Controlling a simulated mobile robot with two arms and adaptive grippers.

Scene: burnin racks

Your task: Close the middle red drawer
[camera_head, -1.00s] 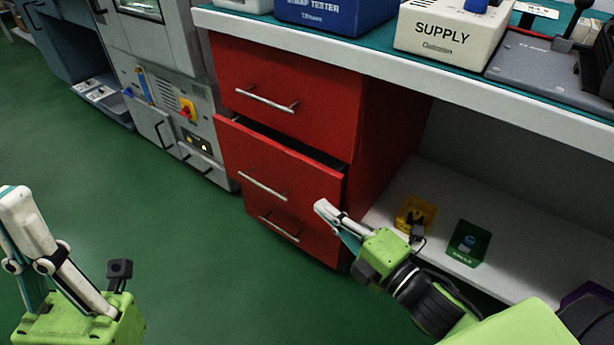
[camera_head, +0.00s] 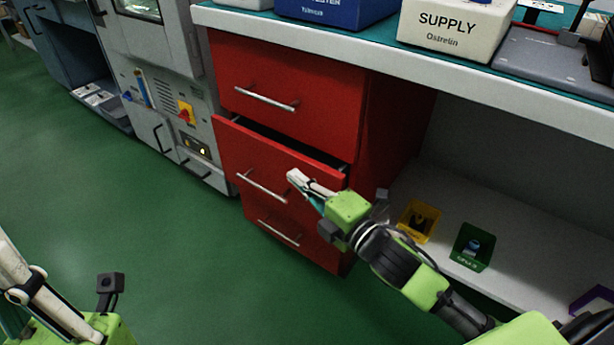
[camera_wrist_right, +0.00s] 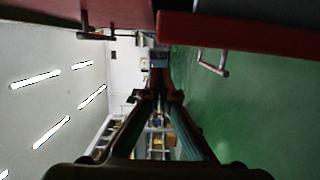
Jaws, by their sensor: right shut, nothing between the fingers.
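The middle red drawer (camera_head: 270,158) stands partly pulled out of the red cabinet (camera_head: 395,120), with a dark gap along its top edge. Its silver bar handle (camera_head: 262,186) is on the front. My right gripper (camera_head: 293,177) is shut and empty; in the head view it overlaps the right part of the drawer front. I cannot tell whether it touches. In the right wrist view its fingers (camera_wrist_right: 158,97) meet below a red panel (camera_wrist_right: 240,34) with a handle (camera_wrist_right: 212,63). My left gripper's body (camera_head: 75,325) is at the bottom left, its fingertips cut off.
The top drawer (camera_head: 290,85) looks shut. The bottom drawer (camera_head: 290,228) is below, partly covered by my right arm. A yellow bin (camera_head: 428,213) and a green bin (camera_head: 483,262) stand on the low shelf (camera_head: 510,220). Green floor lies clear in front of the cabinet.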

